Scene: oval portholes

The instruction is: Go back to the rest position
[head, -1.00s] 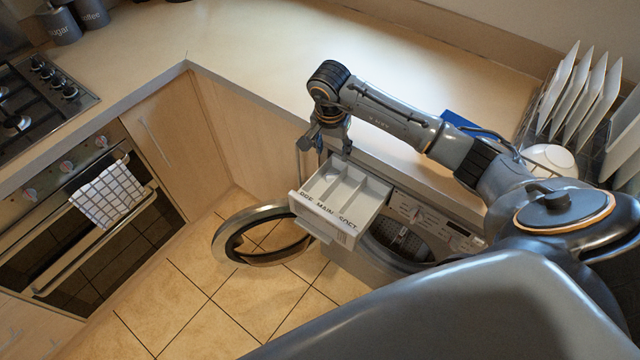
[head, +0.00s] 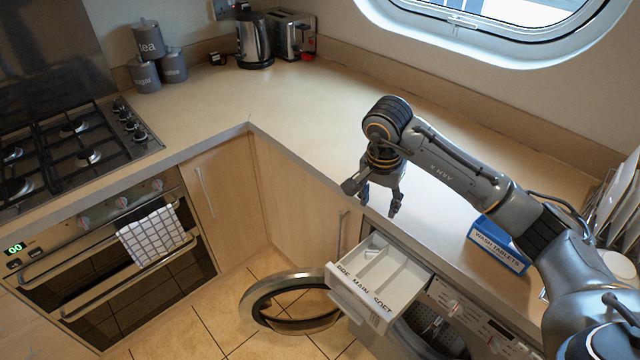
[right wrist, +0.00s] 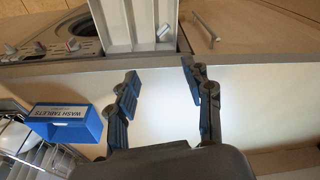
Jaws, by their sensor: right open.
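My right gripper (head: 380,203) is open and empty above the counter's front edge, just behind the pulled-out detergent drawer. In the right wrist view its two blue-padded fingers (right wrist: 160,74) stand apart with only worktop between them. The drawer (head: 378,282) is marked PRE, MAIN, SOFT and is open; it also shows in the wrist view (right wrist: 118,25). A small white piece (right wrist: 163,32) lies in its end compartment, which looks like the PRE side. My left gripper is not in view.
The washing machine door (head: 290,303) hangs open below the drawer. A blue wash tablets box (head: 498,246) stands on the counter under my right arm, near the plate rack (head: 610,205). The hob, canisters, kettle (head: 253,40) and toaster are farther left. The middle worktop (head: 300,110) is clear.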

